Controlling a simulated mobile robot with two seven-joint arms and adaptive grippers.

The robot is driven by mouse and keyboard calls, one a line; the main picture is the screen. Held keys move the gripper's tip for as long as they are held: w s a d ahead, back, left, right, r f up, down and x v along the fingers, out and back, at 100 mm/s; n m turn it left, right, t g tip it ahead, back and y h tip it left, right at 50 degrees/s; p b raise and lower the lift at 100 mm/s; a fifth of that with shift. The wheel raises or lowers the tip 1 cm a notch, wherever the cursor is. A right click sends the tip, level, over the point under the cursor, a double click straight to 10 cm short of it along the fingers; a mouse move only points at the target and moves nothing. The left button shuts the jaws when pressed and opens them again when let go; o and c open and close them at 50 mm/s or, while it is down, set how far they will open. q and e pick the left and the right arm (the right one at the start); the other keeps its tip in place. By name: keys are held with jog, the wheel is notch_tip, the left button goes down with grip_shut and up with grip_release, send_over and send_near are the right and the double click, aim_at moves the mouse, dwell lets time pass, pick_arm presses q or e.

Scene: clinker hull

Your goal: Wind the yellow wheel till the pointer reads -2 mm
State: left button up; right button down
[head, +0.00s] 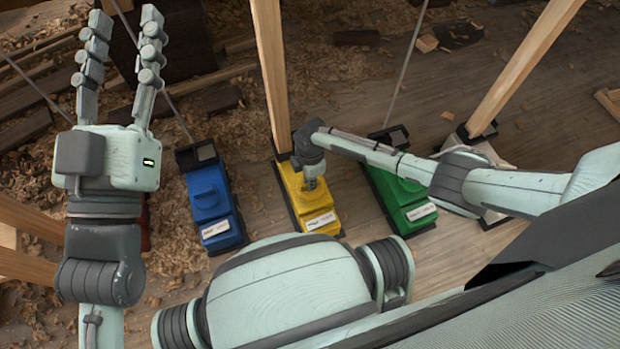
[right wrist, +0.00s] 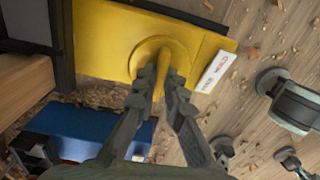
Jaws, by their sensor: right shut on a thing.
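The yellow unit (head: 315,216) stands on the plank floor between a blue one and a green one. In the right wrist view the yellow wheel (right wrist: 146,57) is a round disc with a raised bar on the yellow housing (right wrist: 103,45). My right gripper (right wrist: 160,82) is shut on that bar of the yellow wheel. In the head view my right gripper (head: 312,182) comes down over the yellow unit and hides the wheel. A white label (head: 319,221) lies on the yellow unit; I cannot read a pointer or scale. My left gripper (head: 123,30) is raised at the left, fingers apart and empty.
The blue unit (head: 207,203) is close to the left and the green unit (head: 402,205) close to the right. A wooden post (head: 271,75) rises behind the yellow unit. Wood shavings (head: 170,240) cover the floor at the left.

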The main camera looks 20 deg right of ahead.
dwell(0.3)
jog(key=c, duration=1.6)
grip_release()
notch_tip(320, 180, up, 12)
